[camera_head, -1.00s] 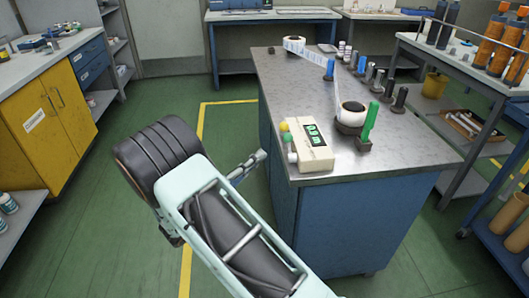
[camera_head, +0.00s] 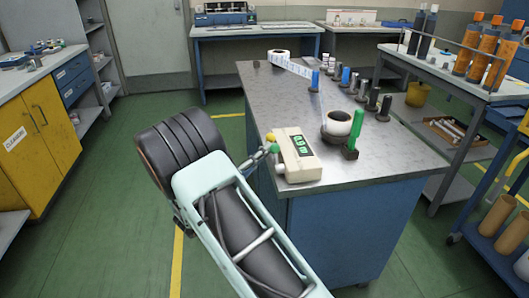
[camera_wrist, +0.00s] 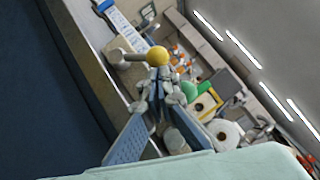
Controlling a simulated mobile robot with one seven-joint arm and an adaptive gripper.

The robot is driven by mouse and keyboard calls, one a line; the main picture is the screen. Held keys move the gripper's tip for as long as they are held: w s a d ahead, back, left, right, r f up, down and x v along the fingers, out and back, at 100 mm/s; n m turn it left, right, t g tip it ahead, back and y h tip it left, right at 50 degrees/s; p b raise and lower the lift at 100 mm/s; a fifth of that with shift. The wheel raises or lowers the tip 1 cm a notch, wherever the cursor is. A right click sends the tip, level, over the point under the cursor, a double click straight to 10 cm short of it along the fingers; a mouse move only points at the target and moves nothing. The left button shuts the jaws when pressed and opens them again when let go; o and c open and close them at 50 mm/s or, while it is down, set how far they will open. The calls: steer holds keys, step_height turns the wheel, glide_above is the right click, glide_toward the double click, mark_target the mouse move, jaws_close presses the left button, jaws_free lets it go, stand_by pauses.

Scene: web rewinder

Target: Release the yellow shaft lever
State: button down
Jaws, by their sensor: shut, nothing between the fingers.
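A cream control box (camera_head: 297,163) with a green display sits at the bench's front left corner. I cannot tell whether the tips touch either knob.
On the steel bench (camera_head: 290,98) stand a rewind roll (camera_head: 338,123), an upright green handle (camera_head: 355,129), a far label roll (camera_head: 279,57) and a row of dark and blue posts. A trolley (camera_head: 500,245) stands at right, a yellow cabinet (camera_head: 45,135) at left.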

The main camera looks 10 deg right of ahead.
steer(key=shift+r+p, duration=0.2)
steer(key=shift+p, duration=0.25)
steer(key=shift+n+p, duration=0.3)
steer(key=shift+p, duration=0.25)
